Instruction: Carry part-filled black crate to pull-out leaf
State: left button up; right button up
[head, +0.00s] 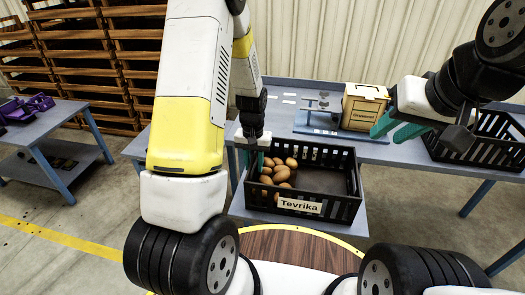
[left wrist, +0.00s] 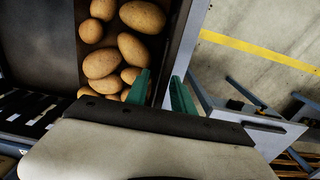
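The black crate (head: 348,200) with a "Tevrika" label stands upright in front of the main table, over the pull-out leaf (head: 240,211); I cannot tell if it rests on it. Potatoes (head: 278,172) lie in its left part; its right part is bare. They also show in the left wrist view (left wrist: 131,47). My left gripper (head: 258,160) is at the crate's left wall. In the left wrist view its teal fingers (left wrist: 160,92) straddle that wall closely, one inside and one outside. My right gripper (head: 396,128) is over the table on the right, fingers apart and empty.
A second black crate (head: 460,152) stands on the table at the right. A wooden box (head: 364,106) and a small scale-like stand (head: 318,104) are at the back. A side table (head: 45,132) with purple items and stacked wooden crates (head: 85,60) stand at the left.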

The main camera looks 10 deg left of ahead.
pick_arm(q)
notch_tip(320, 180, up, 12)
jog(key=shift+f, duration=0.25)
jog(key=s+d+r+t+h, duration=0.2)
jog(key=s+r+t, duration=0.4)
jog(key=s+r, duration=1.3)
jog(key=shift+s+d+r+m, duration=0.2)
jog(key=shift+s+r+m, duration=0.1)
jog(key=shift+s+r, duration=0.1)
